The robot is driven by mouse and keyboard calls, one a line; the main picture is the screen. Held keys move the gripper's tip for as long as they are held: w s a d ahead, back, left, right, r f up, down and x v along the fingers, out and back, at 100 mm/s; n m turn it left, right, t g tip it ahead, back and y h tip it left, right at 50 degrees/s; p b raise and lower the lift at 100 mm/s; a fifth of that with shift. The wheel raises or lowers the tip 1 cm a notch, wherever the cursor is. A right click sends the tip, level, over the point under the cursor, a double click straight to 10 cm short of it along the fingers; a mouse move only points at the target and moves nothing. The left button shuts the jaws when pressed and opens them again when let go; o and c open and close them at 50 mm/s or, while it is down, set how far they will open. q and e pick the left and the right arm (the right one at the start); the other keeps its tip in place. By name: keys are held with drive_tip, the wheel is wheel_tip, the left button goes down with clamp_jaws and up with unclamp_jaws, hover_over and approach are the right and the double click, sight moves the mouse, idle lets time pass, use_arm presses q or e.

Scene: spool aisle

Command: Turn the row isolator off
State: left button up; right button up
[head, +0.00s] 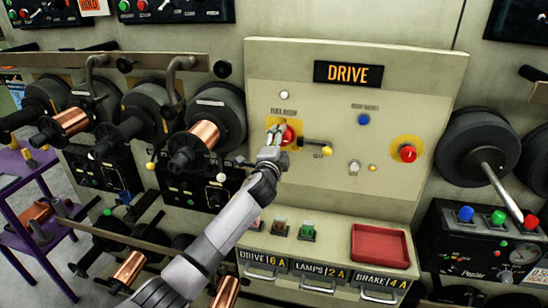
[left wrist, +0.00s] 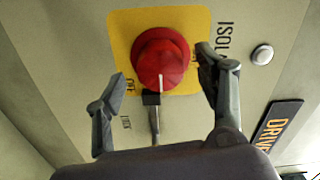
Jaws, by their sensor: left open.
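The row isolator is a red round knob (left wrist: 160,60) on a yellow plate (left wrist: 120,28) in the left wrist view. Its white mark points to the bottom of that picture, with the OFF lettering to the left of the mark. In the head view the knob (head: 289,135) sits on the DRIVE panel (head: 400,92), partly hidden by my gripper. My left gripper (head: 275,134) is open. In the left wrist view its fingers (left wrist: 161,66) stand on either side of the knob; I cannot tell whether they touch it. My right gripper is out of view.
A dark bar with a yellow ball end (head: 318,146) sticks out just right of the isolator. Another red knob (head: 407,153) and a blue button (head: 363,119) are further right. Copper spools (head: 203,133) crowd the left. A red tray (head: 379,244) lies on the ledge below.

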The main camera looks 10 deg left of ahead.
use_arm(q)
drive_tip(key=s, duration=0.9)
drive_tip(key=shift+s, duration=0.3)
